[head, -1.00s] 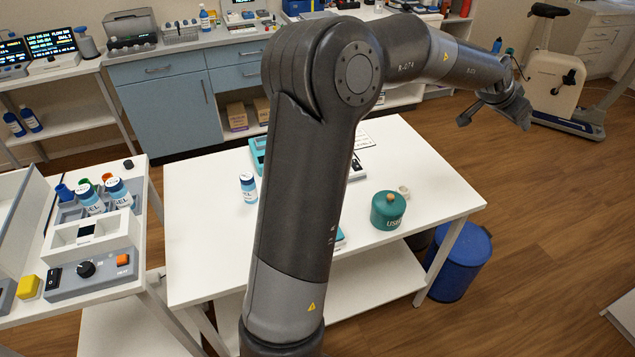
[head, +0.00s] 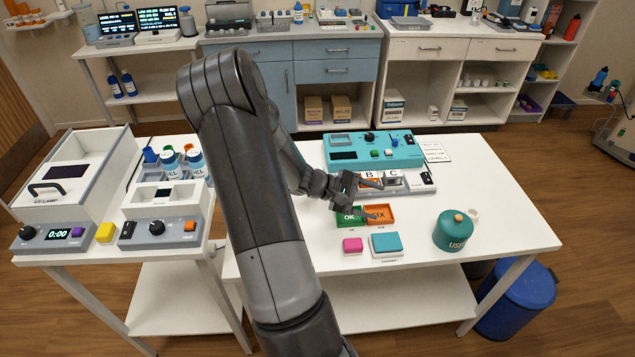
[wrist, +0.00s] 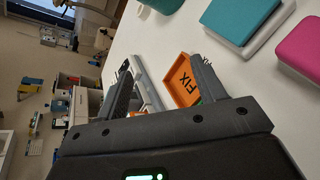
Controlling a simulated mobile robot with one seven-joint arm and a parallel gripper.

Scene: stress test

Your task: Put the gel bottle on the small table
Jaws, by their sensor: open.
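A single bottle stood on the central white table (head: 490,190) earlier; that spot is now behind my arm. The left table is the smaller of the two, but I cannot tell for sure which one the task means. My gripper (head: 377,199) is open and empty above the central table, by the green OK tray and the orange FIX tray (head: 380,214). In the wrist view my gripper (wrist: 165,75) has its fingers spread, with the FIX tray (wrist: 183,80) beyond them.
A teal console (head: 372,150) and a lettered A-B-C holder stand at the central table's back. Teal (head: 386,244) and pink (head: 352,245) blocks lie at its front. A green USED jar (head: 454,230) stands right, above a blue bin (head: 517,300).

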